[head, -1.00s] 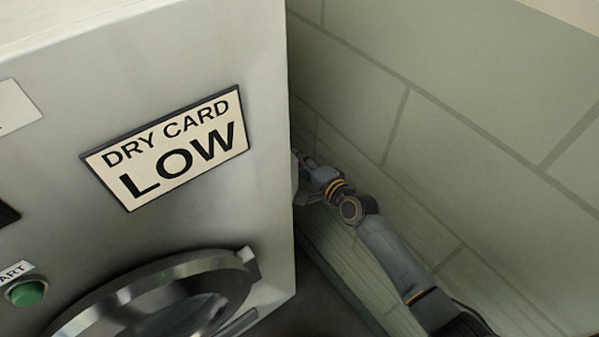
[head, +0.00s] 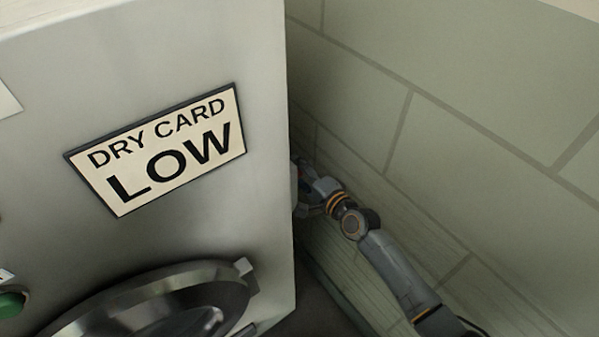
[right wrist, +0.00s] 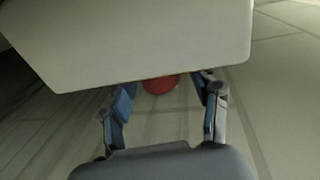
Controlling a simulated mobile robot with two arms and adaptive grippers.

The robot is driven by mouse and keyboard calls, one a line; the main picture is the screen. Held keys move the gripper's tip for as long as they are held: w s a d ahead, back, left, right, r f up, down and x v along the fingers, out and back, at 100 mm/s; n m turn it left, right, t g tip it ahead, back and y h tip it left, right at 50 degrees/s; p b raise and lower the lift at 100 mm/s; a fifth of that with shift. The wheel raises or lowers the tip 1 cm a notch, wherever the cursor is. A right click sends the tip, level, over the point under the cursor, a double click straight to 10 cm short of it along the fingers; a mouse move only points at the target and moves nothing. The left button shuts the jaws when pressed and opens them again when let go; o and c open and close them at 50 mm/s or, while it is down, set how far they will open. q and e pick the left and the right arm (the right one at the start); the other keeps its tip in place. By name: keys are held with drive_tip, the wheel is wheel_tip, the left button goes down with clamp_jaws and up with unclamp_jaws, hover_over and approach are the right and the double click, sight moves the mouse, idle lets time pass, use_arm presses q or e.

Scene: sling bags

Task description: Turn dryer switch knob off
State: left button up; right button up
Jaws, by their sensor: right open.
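The dryer (head: 262,180) fills the left of the head view, with a "DRY CARD LOW" sign on its front. In the right wrist view a round red knob (right wrist: 159,85) shows between the fingers of my right gripper (right wrist: 166,90), near their tips. The gripper is open, with a finger on each side of the knob; I cannot tell whether they touch it. A pale box (right wrist: 150,40) hides the knob's upper part. In the head view my right arm reaches along the dryer's right side, and its gripper is mostly hidden behind the dryer's edge. My left gripper is not in view.
A tiled wall (head: 430,120) stands to the right of the dryer, leaving a narrow gap where my right arm is. The round dryer door (head: 200,290) and a green button (head: 12,303) are low on the front.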

drive_tip(key=v, duration=1.2)
